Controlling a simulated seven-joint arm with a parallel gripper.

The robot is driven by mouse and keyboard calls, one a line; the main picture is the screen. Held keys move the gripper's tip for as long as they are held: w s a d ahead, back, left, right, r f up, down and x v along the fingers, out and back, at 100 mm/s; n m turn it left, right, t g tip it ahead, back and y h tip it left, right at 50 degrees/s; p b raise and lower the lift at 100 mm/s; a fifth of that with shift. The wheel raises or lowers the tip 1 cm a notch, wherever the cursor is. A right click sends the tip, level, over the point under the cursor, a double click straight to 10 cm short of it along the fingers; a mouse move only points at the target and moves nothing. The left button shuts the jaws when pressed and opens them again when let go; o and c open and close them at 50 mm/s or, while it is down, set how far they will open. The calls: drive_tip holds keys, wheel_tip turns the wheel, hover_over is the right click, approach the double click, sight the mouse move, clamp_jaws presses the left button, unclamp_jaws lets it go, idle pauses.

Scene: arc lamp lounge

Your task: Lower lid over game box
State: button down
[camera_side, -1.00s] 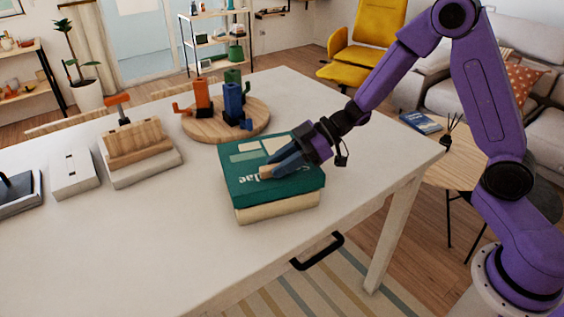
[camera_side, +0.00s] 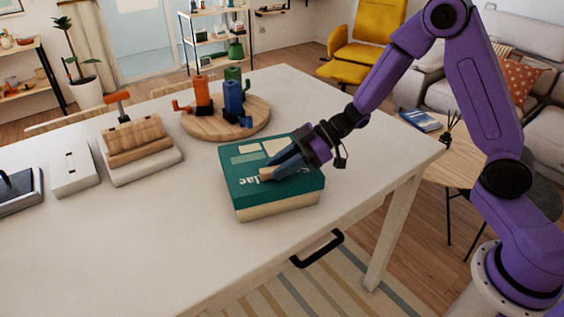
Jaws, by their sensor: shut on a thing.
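The game box has a green lid (camera_side: 245,187) with pale panels and white lettering on top. The cream box base (camera_side: 280,208) shows as a narrow band below the lid's lower edge, on the white table. My gripper (camera_side: 268,174) is over the lid, shut on a small tan knob or handle at the middle of its top. The lid sits level and around the base's upper part. The far sides of the box are hidden.
A round wooden board (camera_side: 200,128) with orange, blue and green figures stands behind the box. A wooden block stand (camera_side: 140,150) and a white switch box (camera_side: 74,173) are to the left. The table (camera_side: 150,245) is clear in front.

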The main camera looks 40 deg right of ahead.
drive_tip(key=shift+f, duration=1.6)
drive_tip(key=c, duration=0.8)
unclamp_jaws()
drive_tip(key=v, duration=1.7)
drive_tip(key=shift+d, duration=0.2)
drive_tip(key=shift+a, duration=0.1)
drive_tip(key=a+r+m+t+h, duration=0.2)
drive_tip(key=a+t+h, duration=0.2)
drive_tip(key=a+h, duration=0.15)
drive_tip(key=s+d+f+g+h, duration=0.1)
drive_tip(key=s+d+g+h, duration=0.1)
drive_tip(key=s, duration=1.1)
drive_tip(key=s+d+g+h, duration=0.2)
drive_tip(key=s+g, duration=0.3)
drive_tip(key=s, duration=0.8)
drive_tip(key=shift+f+h, duration=0.4)
drive_tip(key=shift+h, duration=0.45)
